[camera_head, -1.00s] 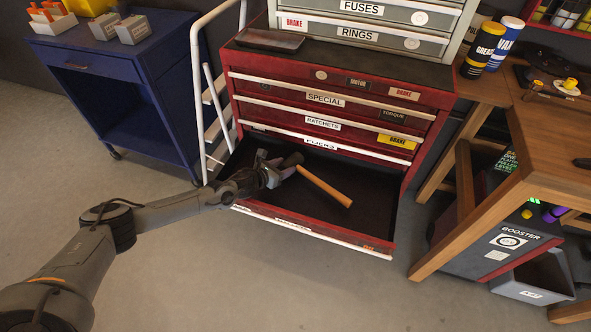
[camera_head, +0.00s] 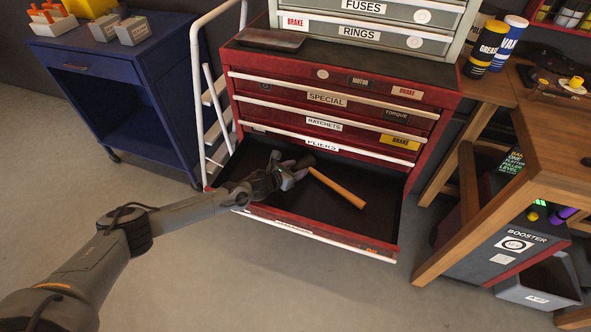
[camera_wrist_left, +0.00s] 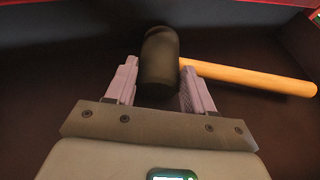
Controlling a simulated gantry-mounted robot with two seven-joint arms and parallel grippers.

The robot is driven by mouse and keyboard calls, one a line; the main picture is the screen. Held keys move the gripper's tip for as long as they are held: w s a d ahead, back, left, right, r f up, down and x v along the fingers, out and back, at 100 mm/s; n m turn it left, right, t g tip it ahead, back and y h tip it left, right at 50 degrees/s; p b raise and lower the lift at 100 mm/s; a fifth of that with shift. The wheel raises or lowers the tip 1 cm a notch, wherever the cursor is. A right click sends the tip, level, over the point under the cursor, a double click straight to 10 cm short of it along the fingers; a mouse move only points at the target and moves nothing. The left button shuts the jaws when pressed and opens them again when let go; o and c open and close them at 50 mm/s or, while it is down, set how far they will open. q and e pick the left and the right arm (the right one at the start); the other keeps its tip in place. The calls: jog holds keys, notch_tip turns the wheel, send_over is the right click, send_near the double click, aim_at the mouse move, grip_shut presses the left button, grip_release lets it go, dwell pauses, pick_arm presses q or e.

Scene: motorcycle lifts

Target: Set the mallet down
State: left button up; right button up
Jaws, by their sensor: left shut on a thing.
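The mallet has a dark head and a light wooden handle (camera_head: 337,188). It is inside the open bottom drawer (camera_head: 384,221) of the red tool chest, with the handle pointing right. My left gripper (camera_head: 290,174) is at the mallet's head end. In the left wrist view the dark mallet head (camera_wrist_left: 159,62) sits between the two fingers of my left gripper (camera_wrist_left: 160,84), which is shut on it. The handle goes off to the right there. I cannot tell whether the mallet touches the drawer floor. My right gripper is not in view.
The red chest (camera_head: 335,80) stands behind the drawer. A white ladder-like frame (camera_head: 197,95) is at its left, beside a blue cabinet (camera_head: 100,75). A wooden workbench (camera_head: 560,140) is at the right. The drawer's right part is bare.

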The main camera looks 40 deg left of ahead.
pick_arm(q)
jog(key=o, duration=1.4)
jog(key=shift+f, duration=0.1)
jog(key=shift+s+r+p, duration=0.15)
jog(key=shift+r+p, duration=0.15)
jog(key=p+v, duration=0.4)
jog(key=v, duration=0.5)
jog(key=shift+s+r, duration=0.15)
jog(key=shift+s, duration=0.1)
jog(key=shift+p+v, duration=0.4)
jog(key=shift+v, duration=0.6)
